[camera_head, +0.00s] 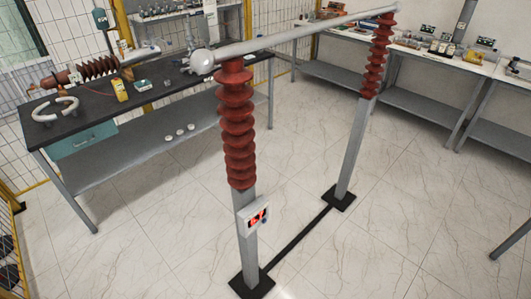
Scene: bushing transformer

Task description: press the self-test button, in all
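A small light-grey box (252,217) with a lit red display is fixed to the near grey post (247,250), below a red ribbed insulator (236,130). Small dark marks, possibly buttons, show at the right of its display. They are too small to tell which is the self-test button. Neither of my grippers shows in the head view, so where they are relative to the box cannot be seen.
A second post (351,150) with a red insulator stands behind to the right. A grey bar (300,36) joins both tops. A black-topped workbench (85,121) stands at left, shelved benches (430,106) at back right. The tiled floor in front is clear.

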